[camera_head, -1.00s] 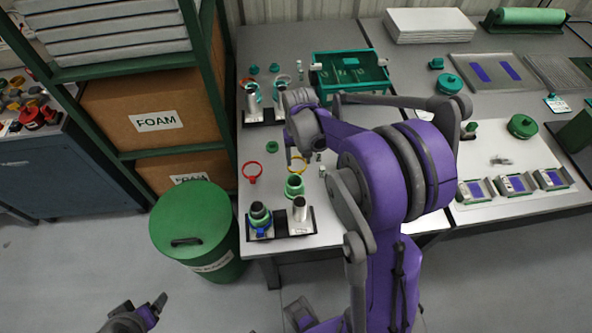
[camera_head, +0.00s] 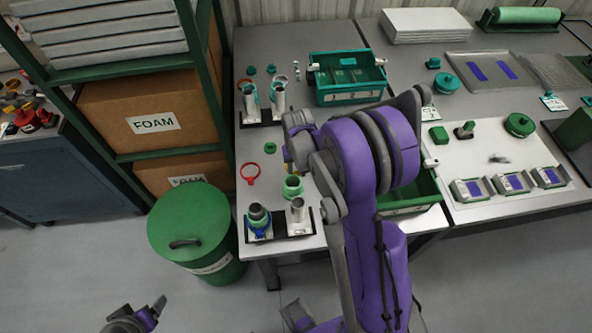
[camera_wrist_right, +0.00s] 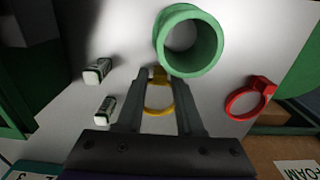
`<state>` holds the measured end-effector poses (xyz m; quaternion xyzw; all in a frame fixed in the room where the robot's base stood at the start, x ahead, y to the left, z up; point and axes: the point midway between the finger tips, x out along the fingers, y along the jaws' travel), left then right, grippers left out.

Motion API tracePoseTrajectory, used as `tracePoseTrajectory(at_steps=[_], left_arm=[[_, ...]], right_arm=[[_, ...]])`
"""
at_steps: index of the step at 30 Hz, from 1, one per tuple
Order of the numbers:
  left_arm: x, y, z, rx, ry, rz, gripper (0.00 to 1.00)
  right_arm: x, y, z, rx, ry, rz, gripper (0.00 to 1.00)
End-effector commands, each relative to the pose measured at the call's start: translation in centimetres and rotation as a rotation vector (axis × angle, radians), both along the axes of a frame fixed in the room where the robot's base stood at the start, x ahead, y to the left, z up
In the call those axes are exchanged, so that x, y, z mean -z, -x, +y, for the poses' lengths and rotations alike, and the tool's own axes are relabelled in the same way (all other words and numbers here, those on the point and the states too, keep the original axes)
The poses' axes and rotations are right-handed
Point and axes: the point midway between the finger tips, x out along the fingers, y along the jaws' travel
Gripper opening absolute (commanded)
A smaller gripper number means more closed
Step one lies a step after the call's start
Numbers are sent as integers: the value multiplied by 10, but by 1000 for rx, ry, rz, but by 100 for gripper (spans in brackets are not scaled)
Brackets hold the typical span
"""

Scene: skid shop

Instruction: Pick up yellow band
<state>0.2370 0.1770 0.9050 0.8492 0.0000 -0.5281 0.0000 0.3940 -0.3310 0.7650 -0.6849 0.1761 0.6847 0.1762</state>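The yellow band (camera_wrist_right: 160,110) lies on the grey table. In the right wrist view it shows between the two fingers of my right gripper (camera_wrist_right: 160,76), which is open and pointed down at the table. Whether the fingers touch the band cannot be told. In the head view only a sliver of yellow shows beside my right wrist, and my own arm hides most of the band and the fingers. My left gripper (camera_head: 155,304) is low at the bottom left, over the floor and away from the table; its opening is unclear.
A green ring-shaped part (camera_wrist_right: 190,42) stands close to the fingers. A red band (camera_head: 250,172) lies to the left. Stands with cylinders (camera_head: 298,212) are in front and behind. A green crate (camera_head: 346,99) stands at the back. A green barrel (camera_head: 190,225) is beside the table.

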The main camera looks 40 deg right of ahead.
Motion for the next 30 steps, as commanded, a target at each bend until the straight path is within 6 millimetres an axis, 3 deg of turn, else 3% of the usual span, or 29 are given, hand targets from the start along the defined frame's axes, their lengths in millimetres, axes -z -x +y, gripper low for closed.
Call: tracePoseTrajectory(at_steps=[1,5,6,19,30], left_arm=[[0,0,0,0,0,0,81],[0,0,0,0,0,0,81],[0,0,0,0,0,0,81],[-1,0,0,0,0,0,81],[-7,-2,0,0,0,-3,81]], right_arm=[[0,0,0,0,0,0,25],[0,0,0,0,0,0,2],[0,0,0,0,0,0,0],[-6,0,0,0,0,0,0],[-74,0,0,0,0,0,0]])
